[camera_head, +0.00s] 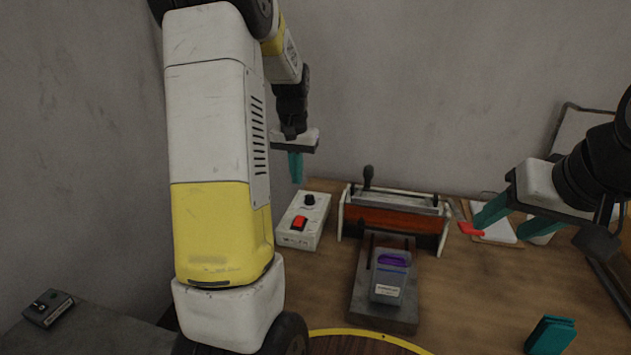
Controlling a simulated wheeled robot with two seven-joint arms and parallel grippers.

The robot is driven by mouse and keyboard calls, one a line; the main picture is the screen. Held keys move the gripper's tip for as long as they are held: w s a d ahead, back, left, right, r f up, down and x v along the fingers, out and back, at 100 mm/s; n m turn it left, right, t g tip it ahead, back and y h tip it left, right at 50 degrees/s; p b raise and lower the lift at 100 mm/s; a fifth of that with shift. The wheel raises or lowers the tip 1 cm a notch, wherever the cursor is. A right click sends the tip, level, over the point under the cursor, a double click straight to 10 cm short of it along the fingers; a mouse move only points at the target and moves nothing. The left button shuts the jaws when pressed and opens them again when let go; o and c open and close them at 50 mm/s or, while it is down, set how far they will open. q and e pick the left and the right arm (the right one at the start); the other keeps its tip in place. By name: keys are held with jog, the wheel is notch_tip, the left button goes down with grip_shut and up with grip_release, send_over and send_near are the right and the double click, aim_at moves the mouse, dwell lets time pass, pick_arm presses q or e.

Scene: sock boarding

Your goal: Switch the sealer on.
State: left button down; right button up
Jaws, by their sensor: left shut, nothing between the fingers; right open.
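The sealer (395,218) stands on the wooden table, with an orange-red body, pale end plates and a black-knobbed lever. To its left is a white control box (311,238) with a red rocker switch (299,223) and a black knob (309,200). I cannot tell the switch's position. My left gripper (296,181) has teal fingers pointing down. It is shut and empty, in the air above and behind the box, apart from it. My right gripper (512,221) is open to the right of the sealer, its teal fingers pointing left.
A grey stand (371,312) in front of the sealer holds a dark packet (390,276) with a purple top. A small red piece (469,229) is by my right fingertip. A teal block (552,336) is at front right; a small dark device (48,309) is at far left.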

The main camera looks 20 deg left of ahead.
aim_at(300, 217)
pick_arm(q)
jog(key=shift+r, duration=0.15)
jog(key=shift+s+a+r+t, duration=0.1)
jog(key=shift+s+a+t, duration=0.2)
jog(key=shift+t, duration=0.3)
jog(key=w+f, duration=0.1)
jog(key=f, duration=0.8)
jog(key=w+f, duration=0.1)
jog(key=f, duration=0.3)
jog(key=shift+w+f, duration=0.3)
jog(key=shift+f, duration=0.1)
